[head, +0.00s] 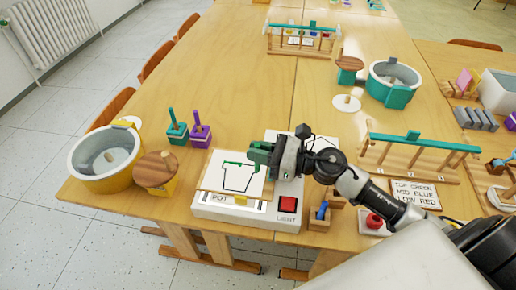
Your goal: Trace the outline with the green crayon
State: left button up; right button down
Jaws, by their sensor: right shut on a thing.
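A sheet with a black pot-shaped outline (239,181) lies on a white board (215,213) marked "POT" near the table's front edge. A short green mark runs along the top of the outline. My right gripper (262,156) is over the upper right of the sheet, shut on a green thing that I take to be the green crayon (256,149). The gripper mostly hides the crayon, and I cannot tell whether its tip touches the paper. My left gripper is not in view.
A red button (287,205) is on the board's right side. Green (176,130) and purple (200,132) pegged blocks stand behind left, beside a yellow tub (105,160) and a wooden lid (154,169). A small wooden holder (320,217) and a green-topped rack (415,150) stand right. The table middle is clear.

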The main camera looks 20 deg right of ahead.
jog(key=shift+s+a, duration=0.25)
jog(key=shift+a, duration=0.3)
dwell(0.9)
